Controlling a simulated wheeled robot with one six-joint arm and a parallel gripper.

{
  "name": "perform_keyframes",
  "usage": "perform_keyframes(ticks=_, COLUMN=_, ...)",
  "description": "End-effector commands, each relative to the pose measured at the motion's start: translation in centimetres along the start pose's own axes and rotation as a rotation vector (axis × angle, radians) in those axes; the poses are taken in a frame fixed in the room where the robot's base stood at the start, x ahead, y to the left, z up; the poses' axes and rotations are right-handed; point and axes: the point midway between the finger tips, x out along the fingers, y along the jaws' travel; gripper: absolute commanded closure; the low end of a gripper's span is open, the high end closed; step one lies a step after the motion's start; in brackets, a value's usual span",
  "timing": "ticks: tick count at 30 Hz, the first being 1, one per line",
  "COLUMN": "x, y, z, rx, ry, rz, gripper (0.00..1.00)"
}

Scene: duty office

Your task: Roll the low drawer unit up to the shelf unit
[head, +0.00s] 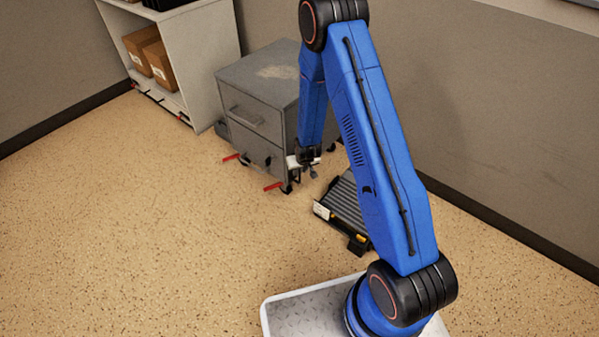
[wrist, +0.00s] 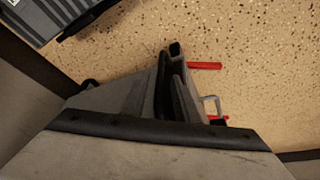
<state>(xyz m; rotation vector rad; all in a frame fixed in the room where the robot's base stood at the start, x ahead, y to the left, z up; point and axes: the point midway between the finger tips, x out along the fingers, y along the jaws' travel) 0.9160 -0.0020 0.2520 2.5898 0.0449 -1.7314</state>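The low drawer unit (head: 252,122) is a grey two-drawer cabinet with a worn pale patch on top. Red levers (head: 272,186) stick out low at its front. It stands on the floor to the right of the pale shelf unit (head: 205,55), with what looks like a small gap between them. My gripper (head: 308,160) is low at the drawer unit's right front corner; I cannot tell if it touches. My arm hides part of the drawer unit's right side. The wrist view shows a handle (wrist: 212,106) and red levers (wrist: 205,65); the finger opening is unclear.
A dark ribbed, low object (head: 345,205) lies on the floor right of my gripper. Brown boxes (head: 150,55) sit in the shelf unit. A wall with dark skirting (head: 500,230) runs behind on the right. The floor at front left is clear.

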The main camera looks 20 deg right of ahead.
Motion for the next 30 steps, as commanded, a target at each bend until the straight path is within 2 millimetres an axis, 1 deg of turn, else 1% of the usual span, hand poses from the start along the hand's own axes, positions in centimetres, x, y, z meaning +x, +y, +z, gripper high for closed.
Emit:
perform_keyframes(ticks=1, x=0.49, y=0.01, z=0.10, rx=0.000, ry=-0.002, rz=0.000, gripper=0.72)
perform_keyframes(ticks=6, x=1.29, y=0.00, z=0.07, rx=0.000, ry=-0.001, rz=0.000, gripper=0.72)
perform_keyframes(ticks=15, x=1.46, y=0.00, z=0.05, rx=-0.001, ry=-0.001, rz=0.000, gripper=0.72)
perform_keyframes(ticks=16, x=1.46, y=0.00, z=0.06, rx=-0.001, ry=-0.001, rz=0.000, gripper=0.74)
perform_keyframes(ticks=19, x=1.45, y=0.00, z=0.05, rx=-0.001, ry=-0.001, rz=0.000, gripper=0.98)
perform_keyframes(ticks=20, x=1.45, y=0.00, z=0.05, rx=-0.001, ry=-0.001, rz=0.000, gripper=1.00)
perform_keyframes(ticks=30, x=1.45, y=-0.02, z=0.00, rx=-0.001, ry=0.000, rz=0.000, gripper=1.00)
